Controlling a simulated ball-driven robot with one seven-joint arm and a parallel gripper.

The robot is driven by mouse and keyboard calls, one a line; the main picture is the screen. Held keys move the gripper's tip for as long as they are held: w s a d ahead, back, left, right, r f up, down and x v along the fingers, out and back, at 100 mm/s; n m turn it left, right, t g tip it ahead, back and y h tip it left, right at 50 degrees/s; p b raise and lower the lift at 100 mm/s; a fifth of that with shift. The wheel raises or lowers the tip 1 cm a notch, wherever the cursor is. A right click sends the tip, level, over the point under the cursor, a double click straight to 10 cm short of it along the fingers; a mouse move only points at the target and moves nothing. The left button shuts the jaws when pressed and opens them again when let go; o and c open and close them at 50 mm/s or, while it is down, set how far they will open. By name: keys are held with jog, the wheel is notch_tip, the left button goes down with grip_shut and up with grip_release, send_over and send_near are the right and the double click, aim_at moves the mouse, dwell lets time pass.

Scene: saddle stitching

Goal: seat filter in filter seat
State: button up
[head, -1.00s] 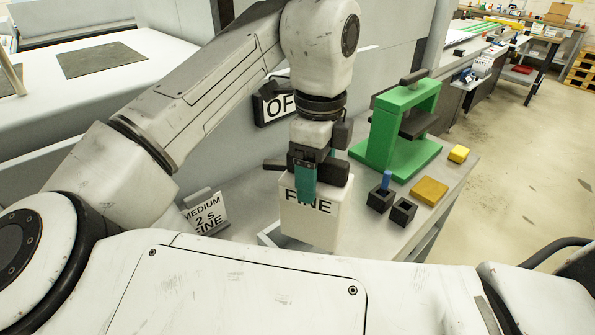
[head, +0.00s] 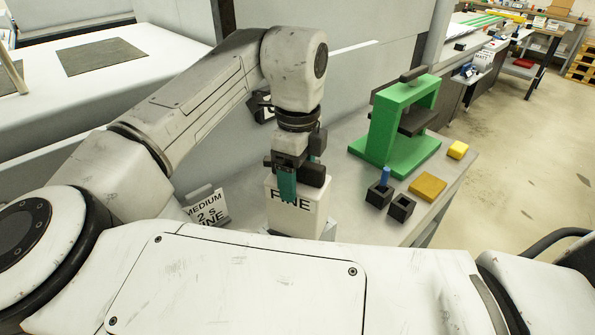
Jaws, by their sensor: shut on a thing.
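The filter is a white block marked FINE (head: 310,213). My gripper (head: 287,188), with teal fingers, is shut on its top end and holds it roughly upright. A pale grey piece (head: 331,229), which may be the filter seat, shows at the filter's lower right, with a little more at its lower left. The filter hides most of this piece. My own white body covers the front of this area. I cannot tell whether the filter's lower end is inside the seat, touching it or above it.
A sign reading MEDIUM, 2 s, FINE (head: 208,209) stands to the left. To the right are a green press frame (head: 376,143), two small black holders (head: 401,208), one with a blue peg (head: 385,177), and yellow blocks (head: 428,187). A grey wall panel rises behind.

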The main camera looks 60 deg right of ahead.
jog(key=shift+f, duration=0.15)
jog(key=o, duration=1.7)
jog(key=shift+o, duration=0.2)
notch_tip(320, 180, up, 8)
jog(key=shift+b, duration=0.3)
